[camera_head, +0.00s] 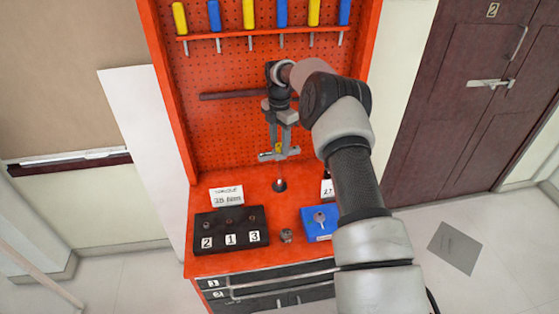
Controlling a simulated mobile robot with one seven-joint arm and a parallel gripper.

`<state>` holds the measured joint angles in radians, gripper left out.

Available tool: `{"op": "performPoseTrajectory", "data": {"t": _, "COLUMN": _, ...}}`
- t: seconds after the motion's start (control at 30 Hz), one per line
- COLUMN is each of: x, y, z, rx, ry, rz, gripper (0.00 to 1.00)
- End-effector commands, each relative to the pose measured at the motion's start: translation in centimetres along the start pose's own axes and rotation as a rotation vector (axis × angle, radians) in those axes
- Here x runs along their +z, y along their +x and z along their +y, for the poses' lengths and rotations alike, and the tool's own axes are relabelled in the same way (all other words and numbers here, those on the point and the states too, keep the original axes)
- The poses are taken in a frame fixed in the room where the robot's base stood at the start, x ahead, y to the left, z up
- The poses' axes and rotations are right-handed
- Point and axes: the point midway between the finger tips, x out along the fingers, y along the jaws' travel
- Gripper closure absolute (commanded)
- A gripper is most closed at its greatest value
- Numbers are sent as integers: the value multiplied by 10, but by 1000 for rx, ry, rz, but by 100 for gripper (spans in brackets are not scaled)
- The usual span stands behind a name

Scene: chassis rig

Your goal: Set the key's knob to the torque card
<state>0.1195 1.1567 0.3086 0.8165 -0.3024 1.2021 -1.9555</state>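The torque card (227,197) is a white card standing at the back left of the red bench; it seems to read 38 Nm, but the print is small. My gripper (279,148) hangs over the bench in front of the pegboard, fingers pointing down. A silver crosswise piece (266,156) with a yellow mark is at its fingertips, seemingly the key. The fingers look closed around it, though the contact is too small to see clearly. Below it is a dark round socket (279,186) in the bench top. I cannot make out a knob setting.
A black block (206,219) numbered 2, 1, 3 stands front left. A small silver part (286,236) is at front centre. A blue tray (309,231) holds a metal piece. Another card (327,189) is partly hidden by my arm. Screwdrivers hang above on the pegboard (220,130).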

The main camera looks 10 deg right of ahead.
Motion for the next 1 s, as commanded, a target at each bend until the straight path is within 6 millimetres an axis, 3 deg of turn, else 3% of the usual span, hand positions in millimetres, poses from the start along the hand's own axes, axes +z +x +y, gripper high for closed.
{"op": "performPoseTrajectory", "data": {"t": 0.47, "x": 0, "y": -1, "z": 0, "rx": -1, "ry": -20, "rz": 0, "gripper": 66}}
{"op": "performPoseTrajectory", "data": {"t": 1.0, "x": 0, "y": -39, "z": 0, "rx": 1, "ry": -19, "rz": -1, "gripper": 66}}
